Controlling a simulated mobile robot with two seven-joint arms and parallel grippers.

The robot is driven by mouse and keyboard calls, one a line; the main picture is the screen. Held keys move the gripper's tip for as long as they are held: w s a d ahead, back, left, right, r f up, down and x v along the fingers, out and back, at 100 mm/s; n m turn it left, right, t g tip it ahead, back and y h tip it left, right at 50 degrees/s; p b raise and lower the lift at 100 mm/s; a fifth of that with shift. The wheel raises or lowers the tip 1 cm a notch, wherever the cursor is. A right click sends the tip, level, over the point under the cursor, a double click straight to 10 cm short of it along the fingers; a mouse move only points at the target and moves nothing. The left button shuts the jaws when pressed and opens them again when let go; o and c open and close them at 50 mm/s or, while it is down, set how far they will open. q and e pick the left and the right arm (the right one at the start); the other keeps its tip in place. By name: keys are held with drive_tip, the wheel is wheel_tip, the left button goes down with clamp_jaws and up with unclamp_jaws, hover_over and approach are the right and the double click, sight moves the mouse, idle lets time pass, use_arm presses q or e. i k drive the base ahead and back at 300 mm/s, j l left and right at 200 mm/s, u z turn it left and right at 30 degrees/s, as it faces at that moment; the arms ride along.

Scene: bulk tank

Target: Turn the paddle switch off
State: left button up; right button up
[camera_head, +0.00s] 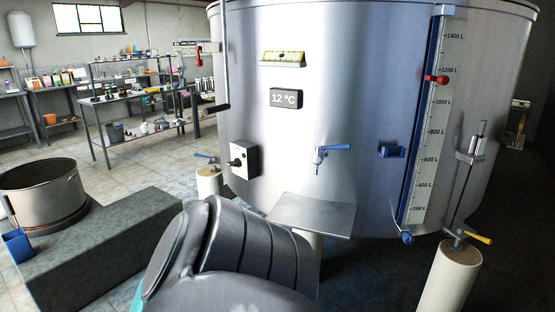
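The lever's exact position is too small to read. A large dark grey link of my own arm fills the lower middle of the view, below and in front of the box. No fingertips of either gripper show, so I cannot tell where they are relative to the switch.
A blue-handled tap (322,153) sits right of the box above a small metal shelf (312,214). A level gauge (425,120) runs up the tank's right. Cream posts (449,281) stand near the tank. A round pot (43,196) rests on a dark block at left.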

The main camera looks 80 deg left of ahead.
sight(237, 162)
drive_tip(key=u, duration=2.8)
drive_tip(key=i+j+u, duration=0.1)
drive_tip(key=i+j, duration=0.2)
drive_tip(key=i, duration=0.1)
